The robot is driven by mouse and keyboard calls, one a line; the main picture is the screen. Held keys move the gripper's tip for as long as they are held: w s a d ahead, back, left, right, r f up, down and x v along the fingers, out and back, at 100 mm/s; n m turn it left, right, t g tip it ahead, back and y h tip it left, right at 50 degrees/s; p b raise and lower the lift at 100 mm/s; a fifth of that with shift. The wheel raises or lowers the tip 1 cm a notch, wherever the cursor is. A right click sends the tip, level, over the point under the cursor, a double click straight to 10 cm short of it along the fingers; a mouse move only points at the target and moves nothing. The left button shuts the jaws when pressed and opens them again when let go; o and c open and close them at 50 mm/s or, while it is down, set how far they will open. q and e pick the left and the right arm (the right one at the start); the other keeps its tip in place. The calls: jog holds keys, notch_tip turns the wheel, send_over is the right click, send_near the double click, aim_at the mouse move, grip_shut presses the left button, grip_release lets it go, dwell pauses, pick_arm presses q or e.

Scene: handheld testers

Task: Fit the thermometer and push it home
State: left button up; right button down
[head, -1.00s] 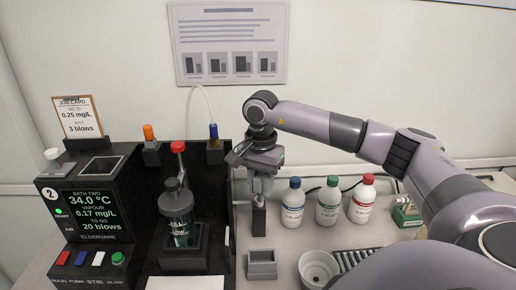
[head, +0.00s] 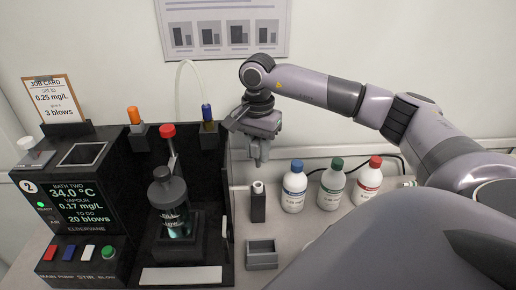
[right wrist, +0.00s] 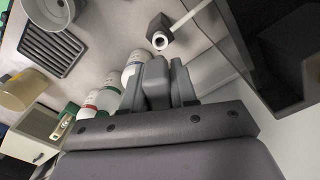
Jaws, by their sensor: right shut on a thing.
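My right gripper (head: 259,160) points down above a small black stand (head: 258,208) with a pale, ring-like top. Its fingers (right wrist: 167,82) are close together in the right wrist view; what they hold is hidden. The stand and its open ring also show there (right wrist: 158,32), just beyond the fingertips. I cannot make out the thermometer for certain. My left gripper is not in view.
The bath unit (head: 75,210) with screen and buttons stands at left. Orange-capped (head: 134,116) and blue-capped (head: 207,114) pieces stand behind the jar. Blue- (head: 294,188), green- (head: 331,188) and red-capped (head: 367,186) bottles stand right of the stand. A grey open box (head: 262,255) is in front.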

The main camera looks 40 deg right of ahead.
aim_at(258, 167)
jog(key=shift+f, duration=0.1)
jog(key=shift+f+b, duration=1.65)
jog(key=shift+f, duration=0.6)
jog(key=shift+f+b, duration=1.25)
jog(key=shift+f, duration=0.55)
jog(key=c, duration=0.8)
grip_release()
jog(key=shift+r, duration=0.1)
notch_tip(258, 167, up, 7)
